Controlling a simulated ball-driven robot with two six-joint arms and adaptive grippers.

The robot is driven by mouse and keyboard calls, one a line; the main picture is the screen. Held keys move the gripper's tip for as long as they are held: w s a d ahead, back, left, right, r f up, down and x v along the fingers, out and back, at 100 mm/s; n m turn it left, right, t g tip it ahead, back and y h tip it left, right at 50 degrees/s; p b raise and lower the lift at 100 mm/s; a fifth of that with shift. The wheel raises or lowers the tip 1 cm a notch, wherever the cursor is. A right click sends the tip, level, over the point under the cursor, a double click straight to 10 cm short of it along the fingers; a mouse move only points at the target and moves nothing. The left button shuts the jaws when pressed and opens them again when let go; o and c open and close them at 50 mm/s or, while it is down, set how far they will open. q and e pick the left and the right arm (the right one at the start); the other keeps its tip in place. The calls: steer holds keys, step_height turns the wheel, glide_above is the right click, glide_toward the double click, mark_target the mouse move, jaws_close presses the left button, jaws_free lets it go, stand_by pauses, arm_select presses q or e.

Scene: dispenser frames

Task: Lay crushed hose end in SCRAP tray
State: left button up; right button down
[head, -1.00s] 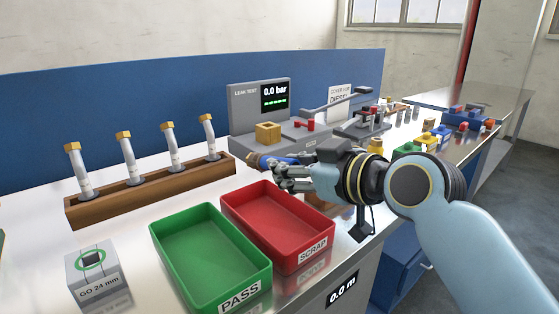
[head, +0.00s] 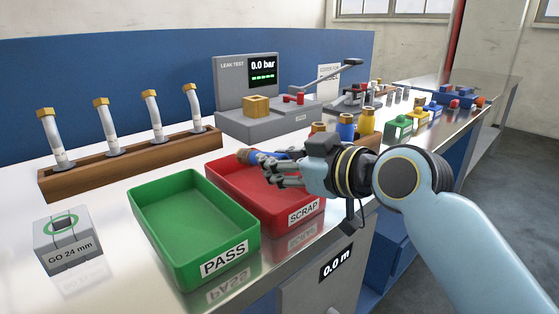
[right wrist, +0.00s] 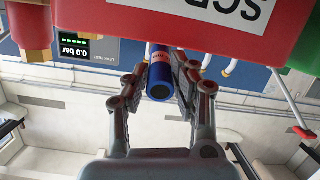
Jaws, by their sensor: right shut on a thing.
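My right gripper (head: 266,165) is shut on a blue hose end (right wrist: 159,82), seen in the right wrist view between the two fingers. In the head view, the gripper with the hose end is over the back part of the red SCRAP tray (head: 306,212). The hose end is mostly hidden by the fingers there, and its crushed part cannot be made out. The right wrist view shows the SCRAP tray's labelled wall (right wrist: 200,35) upside down. The tray's visible floor looks empty. My left gripper is not in view.
An empty green PASS tray (head: 162,250) stands left of the red one. Hoses stand in a wooden rack (head: 110,175) behind. The leak tester (head: 290,122) is at the back. Several coloured fittings (head: 367,121) stand beyond my right wrist. A GO 24 mm block (head: 67,243) is at front left.

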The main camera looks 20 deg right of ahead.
steer(key=c, duration=1)
jaws_free()
steer(key=shift+v, duration=6)
